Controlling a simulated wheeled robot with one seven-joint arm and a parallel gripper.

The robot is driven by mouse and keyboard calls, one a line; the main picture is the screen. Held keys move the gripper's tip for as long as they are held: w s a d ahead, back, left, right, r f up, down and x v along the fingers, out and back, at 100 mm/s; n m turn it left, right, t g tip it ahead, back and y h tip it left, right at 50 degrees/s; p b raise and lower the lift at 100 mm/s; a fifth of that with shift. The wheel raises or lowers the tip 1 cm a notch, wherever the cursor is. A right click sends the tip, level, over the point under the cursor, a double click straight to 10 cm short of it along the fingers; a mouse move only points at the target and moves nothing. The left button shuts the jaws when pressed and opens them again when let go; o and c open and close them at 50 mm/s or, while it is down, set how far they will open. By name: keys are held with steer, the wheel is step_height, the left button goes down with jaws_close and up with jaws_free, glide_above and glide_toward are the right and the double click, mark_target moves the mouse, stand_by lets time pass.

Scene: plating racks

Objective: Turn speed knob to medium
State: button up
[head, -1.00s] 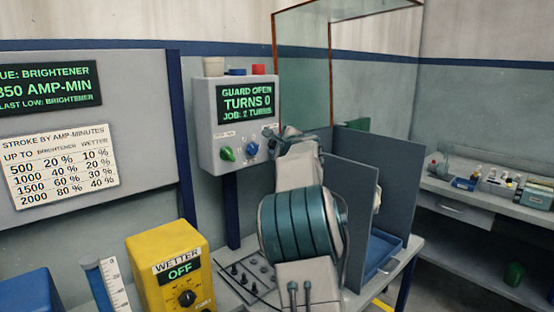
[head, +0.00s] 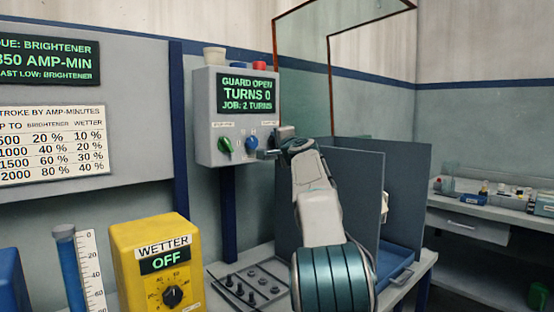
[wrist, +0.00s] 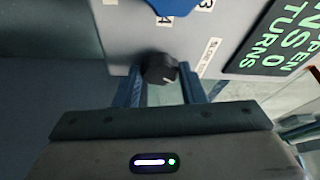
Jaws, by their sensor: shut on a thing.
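The grey control box (head: 207,120) hangs at centre in the head view. Its face has a green knob (head: 225,145) and a blue knob (head: 251,143), which also shows at the top of the wrist view (wrist: 168,5). A small black knob (wrist: 158,68) sits on the box in the wrist view, with a pale mark on its face. My gripper (wrist: 160,82) is shut on the black knob, one finger on each side. In the head view my gripper (head: 268,154) is at the box's lower right and hides this knob.
The box display (head: 247,94) reads GUARD OPEN, TURNS 0, JOB: 2 TURNS. A clear guard panel (head: 304,85) stands right of it. Grey upright panels (head: 345,200) stand close behind my arm. A yellow WETTER box (head: 140,285) reads OFF at the lower left.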

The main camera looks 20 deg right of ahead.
steer(key=shift+d+f+n+t+y+b, duration=0.15)
steer(key=shift+n+t+y+b, duration=0.35)
steer(key=shift+n+b, duration=1.2)
steer(key=shift+f+n+t+y+b, duration=0.15)
steer(key=shift+n+t+y+b, duration=0.35)
steer(key=shift+n+b, duration=1.2)
steer(key=shift+n, duration=0.5)
steer(key=o, duration=1)
